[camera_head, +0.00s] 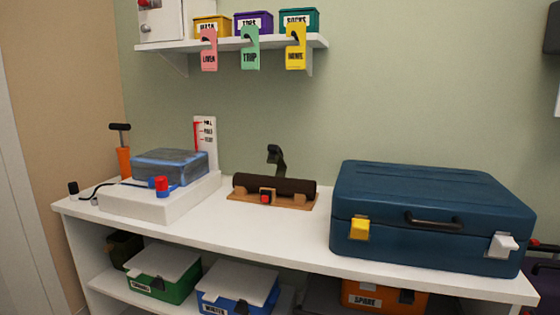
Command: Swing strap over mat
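A dark brown rolled mat (290,186) lies in a wooden cradle (303,203) at the middle of the white counter, near the wall. A dark strap (276,158) stands up behind the mat, its upper end curled above it. The strap does not lie across the front of the mat. A black buckle with a red button (265,196) sits at the front of the cradle. Where the strap joins the cradle is hidden behind the mat. Neither of my grippers is in view.
A closed blue suitcase (390,190) stands right of the mat. Left are a white block (130,203) with a clear-topped blue bag (170,166), and an orange pump (124,161). A shelf with tags hangs above; lidded bins sit below. Counter in front of the cradle is clear.

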